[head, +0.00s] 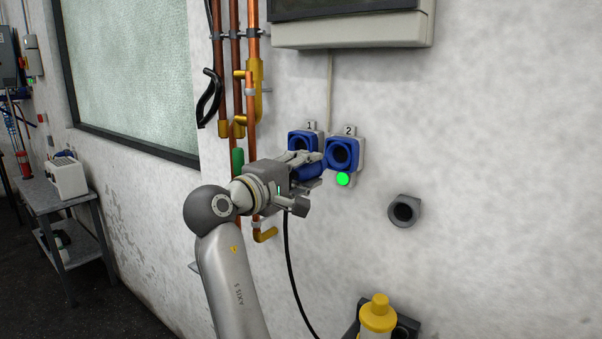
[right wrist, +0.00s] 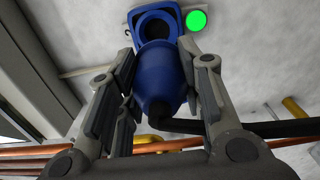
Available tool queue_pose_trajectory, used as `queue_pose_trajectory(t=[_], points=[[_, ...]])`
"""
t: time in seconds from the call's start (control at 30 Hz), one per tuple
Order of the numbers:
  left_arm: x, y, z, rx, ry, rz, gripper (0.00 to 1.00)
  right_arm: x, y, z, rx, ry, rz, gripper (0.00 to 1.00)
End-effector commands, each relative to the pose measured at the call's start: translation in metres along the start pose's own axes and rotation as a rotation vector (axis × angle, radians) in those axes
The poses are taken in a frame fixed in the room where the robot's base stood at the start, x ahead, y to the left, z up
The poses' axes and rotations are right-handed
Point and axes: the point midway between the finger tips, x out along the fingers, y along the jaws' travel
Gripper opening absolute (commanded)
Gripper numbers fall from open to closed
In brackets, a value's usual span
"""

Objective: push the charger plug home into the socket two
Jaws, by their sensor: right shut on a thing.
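My right gripper (head: 314,170) is shut on the blue charger plug (head: 304,173), with a finger on each side of its body. The plug also shows in the right wrist view (right wrist: 162,78), its black cable (right wrist: 250,129) leaving the rear. Socket two (head: 342,153) is a blue wall socket labelled 2, with a lit green lamp (head: 343,179) below it. Its round dark opening shows empty, and the plug is outside it, to the left in the head view. In the right wrist view the plug's front overlaps the lower part of socket two (right wrist: 154,27). My left gripper is not in view.
Socket one (head: 302,139) sits just left of socket two. Copper pipes (head: 252,70) run down the wall at left. A grey box (head: 350,32) hangs above. A dark round holder (head: 404,210) and a yellow-topped object (head: 378,315) are at lower right.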

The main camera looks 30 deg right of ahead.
Motion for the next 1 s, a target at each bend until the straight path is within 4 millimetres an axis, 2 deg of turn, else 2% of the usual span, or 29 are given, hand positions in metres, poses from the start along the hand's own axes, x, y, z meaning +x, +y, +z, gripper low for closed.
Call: queue_pose_trajectory(t=[0.07,0.17,0.27,0.43,0.57,1.0], points=[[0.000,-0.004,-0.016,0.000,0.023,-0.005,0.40,0.009,0.001,0.001,0.001,-0.001,0.002,0.00],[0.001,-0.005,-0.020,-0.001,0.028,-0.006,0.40,0.019,0.001,0.001,0.001,-0.003,0.002,0.00],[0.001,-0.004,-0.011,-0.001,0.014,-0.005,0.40,0.028,0.001,0.001,0.002,-0.001,0.002,0.00],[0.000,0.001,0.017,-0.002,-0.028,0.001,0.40,0.041,0.001,0.000,0.000,-0.002,0.001,0.00],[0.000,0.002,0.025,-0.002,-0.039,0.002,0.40,0.046,0.001,0.000,0.001,0.000,0.001,0.00],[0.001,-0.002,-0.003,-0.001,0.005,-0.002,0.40,0.048,0.001,0.000,0.001,0.000,0.001,0.00]])
